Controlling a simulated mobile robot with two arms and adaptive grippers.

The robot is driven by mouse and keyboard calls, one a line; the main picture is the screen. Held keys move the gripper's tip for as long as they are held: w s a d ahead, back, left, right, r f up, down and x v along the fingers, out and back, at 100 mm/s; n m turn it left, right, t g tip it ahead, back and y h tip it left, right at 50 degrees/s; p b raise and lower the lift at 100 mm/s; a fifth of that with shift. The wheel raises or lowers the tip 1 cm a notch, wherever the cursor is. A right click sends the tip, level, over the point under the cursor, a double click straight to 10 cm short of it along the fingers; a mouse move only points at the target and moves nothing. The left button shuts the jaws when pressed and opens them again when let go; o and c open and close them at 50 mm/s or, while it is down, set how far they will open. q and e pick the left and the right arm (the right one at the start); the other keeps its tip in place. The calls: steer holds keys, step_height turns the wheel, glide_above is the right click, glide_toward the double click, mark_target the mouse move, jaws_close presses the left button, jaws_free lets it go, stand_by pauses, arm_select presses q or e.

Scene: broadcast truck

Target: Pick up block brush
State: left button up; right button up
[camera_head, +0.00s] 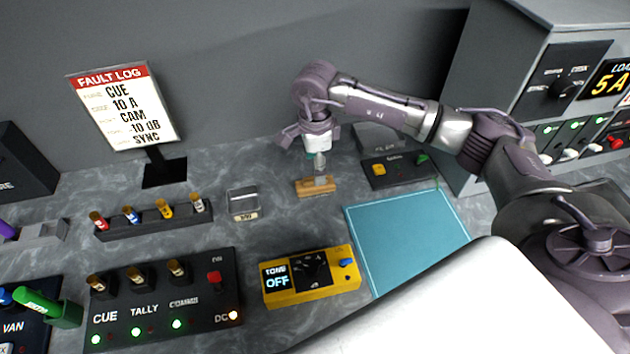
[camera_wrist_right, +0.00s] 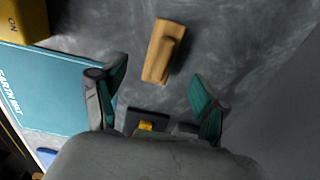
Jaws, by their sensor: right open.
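The block brush (camera_head: 316,187) is a small tan wooden block with a raised grip on top. My left gripper is not in view.
The teal mat (camera_head: 408,236) lies right of the brush. A clear container (camera_head: 243,203) is to the left, and a yellow tone box (camera_head: 310,277) in front. Counter around the brush is bare.

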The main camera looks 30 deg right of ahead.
steer(key=shift+w+f, duration=0.1)
steer(key=shift+f, duration=0.85)
step_height(320, 180, down, 2)
steer(key=shift+f+p, duration=0.25)
steer(key=shift+p, duration=0.85)
step_height(320, 180, down, 2)
steer(key=shift+f, duration=0.4)
steer(key=shift+c, duration=0.7)
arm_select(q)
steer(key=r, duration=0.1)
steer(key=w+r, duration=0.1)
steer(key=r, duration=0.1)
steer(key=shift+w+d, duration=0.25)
arm_select(e)
steer(key=c, duration=1.1)
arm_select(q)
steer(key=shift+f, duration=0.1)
arm_select(e)
steer(key=shift+r, duration=0.1)
steer(key=shift+c, duration=0.2)
